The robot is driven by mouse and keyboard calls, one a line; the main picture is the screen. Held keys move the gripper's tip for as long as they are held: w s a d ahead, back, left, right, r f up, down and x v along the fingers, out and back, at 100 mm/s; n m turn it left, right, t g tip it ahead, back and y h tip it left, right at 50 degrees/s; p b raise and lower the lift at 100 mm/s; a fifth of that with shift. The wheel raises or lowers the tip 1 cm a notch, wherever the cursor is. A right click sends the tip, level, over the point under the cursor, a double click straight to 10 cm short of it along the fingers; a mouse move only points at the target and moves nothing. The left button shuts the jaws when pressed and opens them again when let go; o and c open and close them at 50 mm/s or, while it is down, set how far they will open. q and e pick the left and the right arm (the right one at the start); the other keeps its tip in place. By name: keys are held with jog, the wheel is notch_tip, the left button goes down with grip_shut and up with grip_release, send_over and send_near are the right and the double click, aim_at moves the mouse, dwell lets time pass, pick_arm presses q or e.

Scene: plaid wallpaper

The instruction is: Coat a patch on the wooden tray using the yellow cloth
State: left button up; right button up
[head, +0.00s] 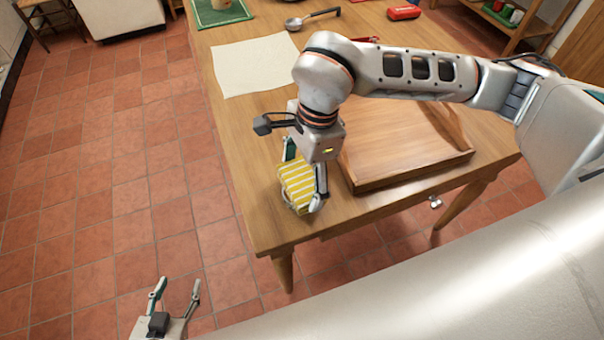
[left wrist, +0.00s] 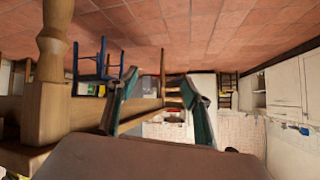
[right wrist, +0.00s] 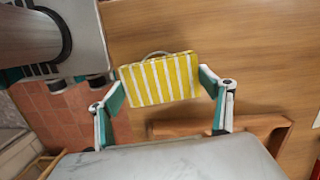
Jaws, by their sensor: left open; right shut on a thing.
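The yellow cloth (head: 297,187), with white stripes, is at the table's near left corner. My right gripper (head: 303,178) is shut on it. The right wrist view shows the cloth (right wrist: 160,80) between both fingers, with a small grey loop on its far edge. I cannot tell whether it touches the table. The wooden tray (head: 415,173) lies just to the right of the cloth; my right arm hides its far part. A corner of the tray shows in the right wrist view (right wrist: 268,124). My left gripper (head: 179,284) is open and empty, low over the floor, away from the table.
The wooden table (head: 245,150) carries a pale sheet (head: 250,66), a ladle (head: 312,18), a red object (head: 404,12) and a green mat (head: 215,12) farther back. Bare wood lies between the sheet and the cloth. Open tiled floor is on the left.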

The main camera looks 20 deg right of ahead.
pick_arm(q)
jog(key=shift+s, duration=0.1)
jog(key=shift+s+d+f, duration=0.15)
jog(key=shift+s+f, duration=0.45)
pick_arm(e)
jog(key=shift+f, duration=0.1)
jog(key=shift+f, duration=0.1)
jog(key=shift+f, duration=0.2)
pick_arm(q)
jog(key=shift+w+r, duration=0.25)
jog(key=shift+w, duration=0.3)
jog(key=shift+s+f, duration=0.1)
jog(key=shift+s, duration=0.05)
pick_arm(e)
jog(key=shift+f, duration=0.1)
pick_arm(q)
jog(key=shift+s+f, duration=0.3)
jog(key=shift+s, duration=0.15)
